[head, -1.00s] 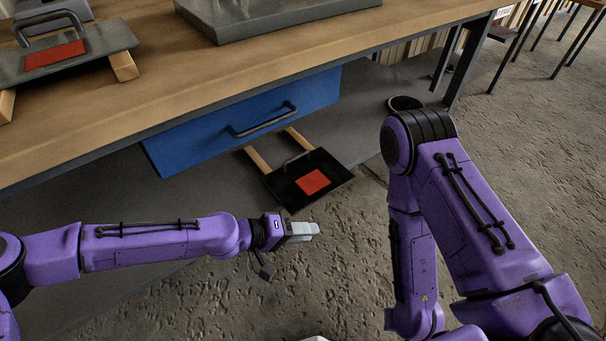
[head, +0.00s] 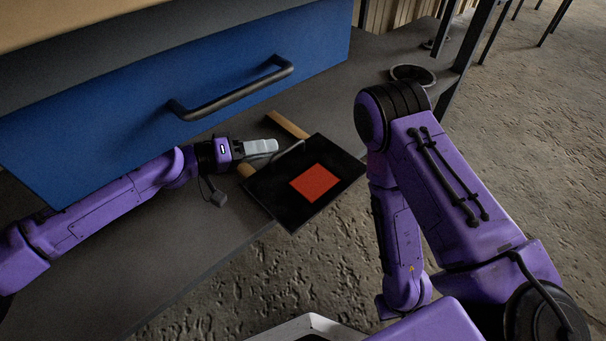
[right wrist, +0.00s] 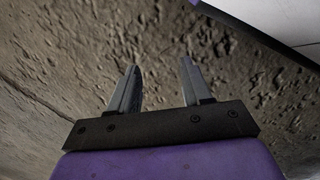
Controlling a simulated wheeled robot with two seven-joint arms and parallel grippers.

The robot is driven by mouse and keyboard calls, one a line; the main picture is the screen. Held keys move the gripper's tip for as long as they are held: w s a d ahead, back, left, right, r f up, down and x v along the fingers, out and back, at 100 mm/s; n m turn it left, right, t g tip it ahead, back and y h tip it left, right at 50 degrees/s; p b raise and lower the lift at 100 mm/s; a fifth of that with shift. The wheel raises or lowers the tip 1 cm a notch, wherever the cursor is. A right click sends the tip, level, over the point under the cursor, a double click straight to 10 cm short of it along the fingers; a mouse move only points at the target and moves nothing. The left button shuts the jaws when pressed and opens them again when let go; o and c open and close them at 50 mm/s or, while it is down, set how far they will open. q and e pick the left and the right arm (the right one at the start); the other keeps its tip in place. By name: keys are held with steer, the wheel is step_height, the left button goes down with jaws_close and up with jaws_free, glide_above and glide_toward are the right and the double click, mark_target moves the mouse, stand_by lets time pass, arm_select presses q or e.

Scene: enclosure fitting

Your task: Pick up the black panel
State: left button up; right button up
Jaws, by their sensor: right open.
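The black panel (head: 272,191) has a red square (head: 315,182) on its face and a dark bar handle (head: 292,151) along its back left side. In the head view it lies on two wooden strips (head: 288,125) on the grey lower shelf, its front corner over the shelf edge. My left gripper (head: 268,146) is at the handle's near end and hides part of it. I see its fingers from the side, so I cannot tell whether they hold the handle. My right gripper (right wrist: 160,67) is open and empty above the floor in the right wrist view.
A blue drawer (head: 90,130) with a dark bar handle (head: 230,92) hangs close above my left arm. A dark round bowl (head: 413,75) is on the shelf (head: 200,240) at the back right. A table leg stands beside it.

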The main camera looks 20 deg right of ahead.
mark_target(287, 148)
arm_select(q)
steer(key=b+x, duration=0.1)
steer(key=x, duration=0.2)
steer(key=b+x, duration=0.1)
steer(key=x, duration=0.1)
steer(key=shift+s+f+b, duration=0.2)
steer(key=shift+s+b, duration=0.15)
steer(key=shift+d, duration=0.3)
steer(key=shift+r, duration=0.15)
arm_select(e)
steer(key=shift+s+d+f+n+g, duration=0.35)
steer(key=shift+s+n+g, duration=0.15)
steer(key=shift+s, duration=0.1)
steer(key=shift+s+d+f+n+g, duration=0.25)
steer(key=shift+s+f+n+g, duration=0.1)
steer(key=shift+s+n+g, duration=0.2)
arm_select(q)
jaws_close()
